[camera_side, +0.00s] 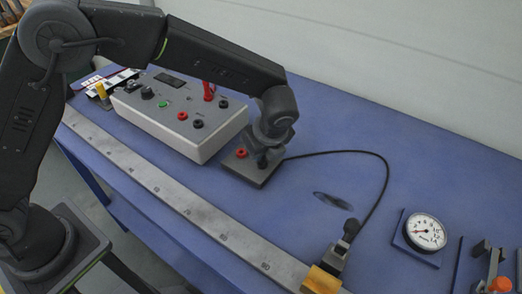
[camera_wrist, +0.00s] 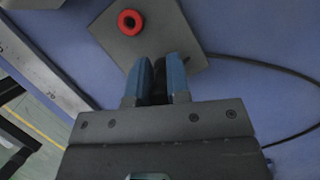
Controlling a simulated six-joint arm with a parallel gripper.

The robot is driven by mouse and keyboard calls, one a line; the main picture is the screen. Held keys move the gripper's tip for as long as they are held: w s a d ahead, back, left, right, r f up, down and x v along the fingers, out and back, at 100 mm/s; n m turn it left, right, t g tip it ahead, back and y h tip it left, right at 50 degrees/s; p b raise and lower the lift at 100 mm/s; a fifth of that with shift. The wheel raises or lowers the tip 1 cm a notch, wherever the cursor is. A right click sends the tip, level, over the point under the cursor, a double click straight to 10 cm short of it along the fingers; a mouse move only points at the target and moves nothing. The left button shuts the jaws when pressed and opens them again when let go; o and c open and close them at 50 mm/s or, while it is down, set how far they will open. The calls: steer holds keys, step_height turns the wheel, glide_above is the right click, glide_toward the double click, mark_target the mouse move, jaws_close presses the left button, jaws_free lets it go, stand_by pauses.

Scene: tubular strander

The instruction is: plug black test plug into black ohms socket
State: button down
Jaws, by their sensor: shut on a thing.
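My gripper (camera_wrist: 158,68) is shut on the black test plug (camera_wrist: 159,86), which shows as a dark strip between the blue fingers. In the side view my gripper (camera_side: 264,150) is low over a small dark plate (camera_side: 250,172) with a red ring-shaped socket (camera_side: 241,153). I cannot tell whether the plug still sits in the plate. A black cable runs right from there. The grey instrument box (camera_side: 200,150) stands to the left. It has black sockets (camera_side: 198,124) (camera_side: 223,103) and a red socket (camera_side: 182,116). Its labels are unreadable, so I cannot tell which is ohms.
A red plug (camera_side: 208,91) stands upright on the box's top. The cable (camera_side: 386,180) loops to a clamp (camera_side: 346,240) by the long steel rule (camera_side: 190,205). A dial gauge (camera_side: 426,232) lies further right. The blue bench behind the plate is clear.

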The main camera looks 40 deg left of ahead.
steer(key=r, duration=0.4)
steer(key=shift+a, duration=0.2)
steer(key=a+r, duration=0.6)
steer(key=a, duration=0.5)
steer(key=w+a+r, duration=0.2)
steer(key=w+a, duration=0.4)
steer(key=w, duration=0.1)
steer(key=shift+w+a+r, duration=0.3)
steer(key=shift+w, duration=0.05)
steer(key=shift+f, duration=3)
steer(key=shift+f, duration=1.05)
steer(key=c, duration=1)
jaws_free()
